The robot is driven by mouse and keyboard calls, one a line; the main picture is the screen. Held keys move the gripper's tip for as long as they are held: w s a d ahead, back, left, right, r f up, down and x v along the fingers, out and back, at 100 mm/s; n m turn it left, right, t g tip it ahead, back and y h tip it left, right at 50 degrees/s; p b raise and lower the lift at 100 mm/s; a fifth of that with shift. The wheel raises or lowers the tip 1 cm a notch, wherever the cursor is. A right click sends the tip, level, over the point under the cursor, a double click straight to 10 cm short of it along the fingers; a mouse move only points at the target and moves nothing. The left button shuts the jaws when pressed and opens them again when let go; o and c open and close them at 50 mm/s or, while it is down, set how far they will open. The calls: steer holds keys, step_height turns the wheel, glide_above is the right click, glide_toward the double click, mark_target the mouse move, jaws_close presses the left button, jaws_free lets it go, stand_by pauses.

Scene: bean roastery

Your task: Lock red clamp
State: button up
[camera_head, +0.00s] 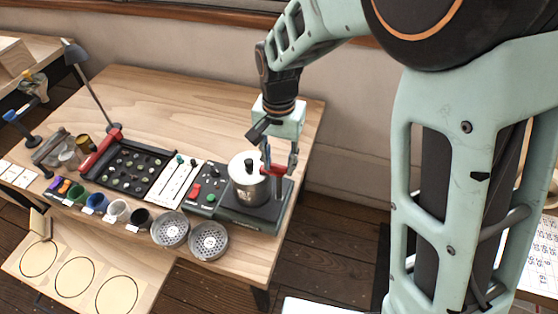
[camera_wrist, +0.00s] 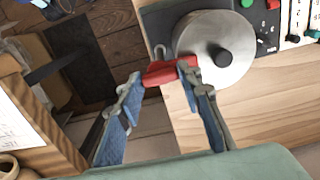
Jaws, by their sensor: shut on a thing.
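The red clamp (camera_head: 272,171) stands at the right side of a metal canister (camera_head: 249,187) on a dark machine base (camera_head: 262,212). In the wrist view the red clamp (camera_wrist: 168,72) lies at the rim of the canister's round lid (camera_wrist: 208,62), with a grey metal hook beside it. My gripper (camera_head: 278,165) is at the clamp from above. In the wrist view my gripper (camera_wrist: 160,84) has its blue-padded fingers on either side of the red handle and is shut on it. Whether the clamp's hook is latched cannot be told.
A panel with red and green buttons (camera_head: 200,195) is left of the canister. Two round perforated metal trays (camera_head: 209,240) lie at the front edge. The back of the table is clear.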

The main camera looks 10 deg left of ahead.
mark_target(279, 165)
steer(key=o, duration=1.2)
steer(key=shift+c, duration=0.2)
step_height(279, 165, up, 12)
